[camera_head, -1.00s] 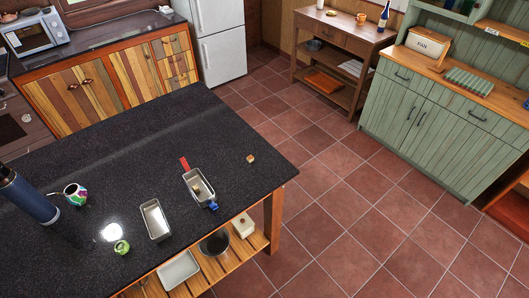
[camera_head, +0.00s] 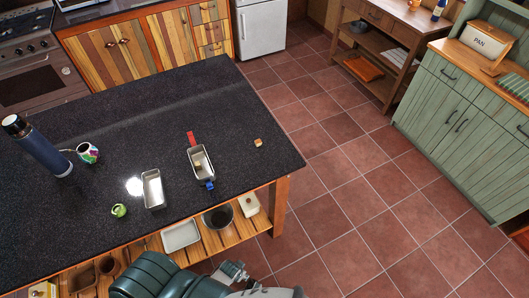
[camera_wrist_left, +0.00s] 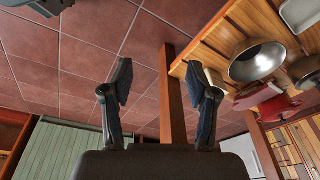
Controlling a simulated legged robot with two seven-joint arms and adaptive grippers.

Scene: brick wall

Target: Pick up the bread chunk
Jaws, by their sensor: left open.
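A small brown-and-cream bread chunk (camera_head: 258,142) lies on the dark island top (camera_head: 110,110), near its right end. A metal loaf tin (camera_head: 200,158) to its left, with a red part and a blue part at its ends, holds another small tan piece (camera_head: 198,168). My left gripper shows in the left wrist view (camera_wrist_left: 163,85) with its two dark fingers apart and nothing between them. It is near the island's wooden leg and lower shelf. My arm enters at the bottom of the head view; its fingertips are not clear there. My right gripper is not in view.
An empty tin (camera_head: 153,188), a green object (camera_head: 119,210), a patterned mug (camera_head: 88,153) and a tall blue flask (camera_head: 36,145) stand on the island. The shelf below holds a dark bowl (camera_head: 218,217) and a white tray (camera_head: 181,235). Floor right of the island is clear.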

